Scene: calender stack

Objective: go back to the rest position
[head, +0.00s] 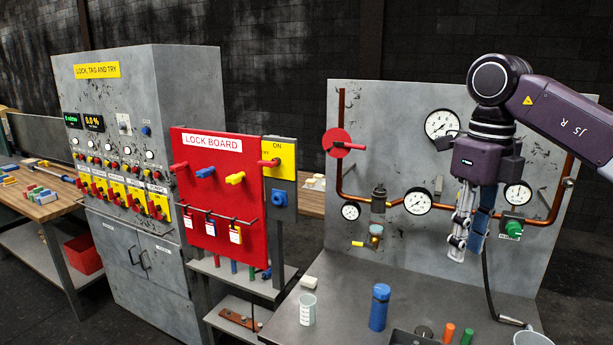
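My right arm comes in from the upper right. Its dark purple gripper (457,256) points down in front of the grey gauge panel (290,270), above the grey bench (400,277). I see its grey fingers nearly side-on, so I cannot tell whether they are open or shut. A blue part (481,232) shows right beside the fingers; I cannot tell whether it is held or behind them. A black cable runs down from near there to the bench. My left gripper is not in view.
The bench holds a blue bottle (379,307), a clear beaker (307,310), an orange cylinder (448,332) and a green one (467,337). The panel carries gauges and copper pipe (540,221). A red lock board (215,165) and a grey control cabinet (190,90) stand to the left.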

